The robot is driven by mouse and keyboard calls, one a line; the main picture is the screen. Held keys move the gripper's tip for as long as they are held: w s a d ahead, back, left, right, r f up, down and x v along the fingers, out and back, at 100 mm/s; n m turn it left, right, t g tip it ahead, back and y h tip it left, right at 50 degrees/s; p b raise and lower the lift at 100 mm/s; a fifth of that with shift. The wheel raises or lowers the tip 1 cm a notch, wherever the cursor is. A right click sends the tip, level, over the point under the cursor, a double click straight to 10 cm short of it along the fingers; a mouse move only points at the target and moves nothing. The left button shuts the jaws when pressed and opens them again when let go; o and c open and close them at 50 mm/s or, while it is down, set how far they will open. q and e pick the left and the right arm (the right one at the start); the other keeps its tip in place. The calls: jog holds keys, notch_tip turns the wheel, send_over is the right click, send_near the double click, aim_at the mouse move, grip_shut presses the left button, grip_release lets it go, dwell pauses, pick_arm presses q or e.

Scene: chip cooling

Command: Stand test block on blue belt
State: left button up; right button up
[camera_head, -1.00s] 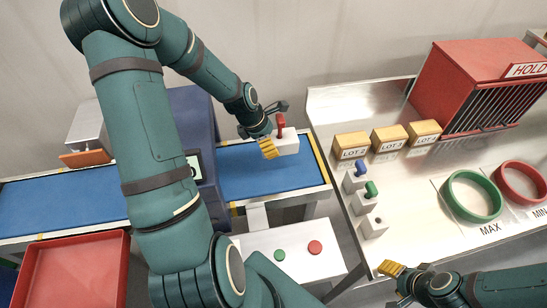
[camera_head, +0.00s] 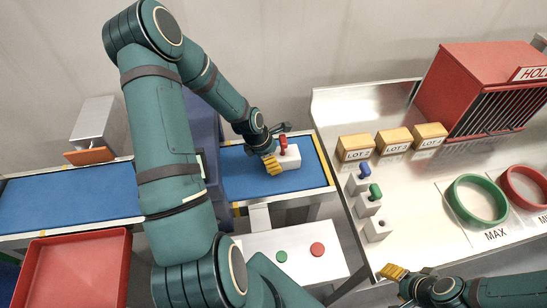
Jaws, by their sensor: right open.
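The test block (camera_head: 289,160), a white block with an upright red handle (camera_head: 284,145), is at the right part of the blue belt (camera_head: 240,177). It is upright and appears to touch the belt. My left gripper (camera_head: 278,149) is at the red handle and appears shut on it; its yellow finger pad shows left of the block, and the exact contact is partly hidden. My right gripper (camera_head: 393,273), open, is at the lower right by the steel bench's front edge, far from the block; its second finger is hard to see.
The steel bench (camera_head: 450,185) on the right holds blue-handled (camera_head: 359,182) and green-handled (camera_head: 367,205) blocks, lot boxes (camera_head: 394,141), a green ring (camera_head: 477,200), a red ring (camera_head: 526,187) and a red hold cage (camera_head: 480,75). A red tray (camera_head: 75,275) is lower left.

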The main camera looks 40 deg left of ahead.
pick_arm(q)
jog(key=o, duration=0.3)
jog(key=shift+r, duration=0.2)
jog(key=v, duration=1.2)
jog(key=shift+p, duration=0.45)
jog(key=shift+d, duration=0.1)
